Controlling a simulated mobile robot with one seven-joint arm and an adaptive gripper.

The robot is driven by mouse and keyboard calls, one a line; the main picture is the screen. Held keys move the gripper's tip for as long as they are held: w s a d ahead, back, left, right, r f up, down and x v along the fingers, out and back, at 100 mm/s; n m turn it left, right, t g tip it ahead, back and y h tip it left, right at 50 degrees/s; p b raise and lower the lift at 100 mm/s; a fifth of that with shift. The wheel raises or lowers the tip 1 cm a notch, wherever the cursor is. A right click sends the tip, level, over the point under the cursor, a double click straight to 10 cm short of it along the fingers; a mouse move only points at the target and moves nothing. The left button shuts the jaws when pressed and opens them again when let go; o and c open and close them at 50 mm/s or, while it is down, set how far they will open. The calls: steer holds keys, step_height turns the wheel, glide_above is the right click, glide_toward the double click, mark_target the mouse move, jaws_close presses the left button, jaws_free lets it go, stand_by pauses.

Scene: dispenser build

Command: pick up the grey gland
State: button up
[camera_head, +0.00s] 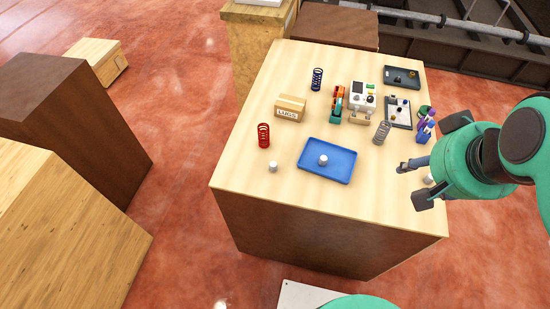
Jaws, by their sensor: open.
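My gripper (414,182) is at the right edge of the table, with its dark fingers apart and nothing seen held. A small pale grey round piece (428,179) lies close by the fingers, partly hidden by my gripper; it may be the grey gland. Another small grey cylinder (273,167) stands on the table's front left. A third small grey-white cylinder (323,159) stands in the blue tray (342,176). I cannot tell for sure from this view which one is the gland.
The wooden-topped table (240,170) also holds a red spring (263,135), a blue spring (317,79), a grey spring (381,132), a LUGS box (290,108) and a white device (362,98). Purple and blue parts (425,125) stand near my gripper. The front left is mostly clear.

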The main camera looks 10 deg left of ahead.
steer(key=w+a+f+m+g+p, duration=0.1)
steer(key=w+a+f+g, duration=0.1)
steer(key=w+a, duration=0.65)
steer(key=m+g+p, duration=0.2)
steer(key=g+p, duration=0.1)
glide_above(273, 164)
step_height(273, 164, down, 18)
steer(key=shift+f+b, duration=0.5)
steer(key=shift+f, duration=3.7)
steer(key=shift+f+b, duration=0.35)
steer(key=shift+f, duration=2.25)
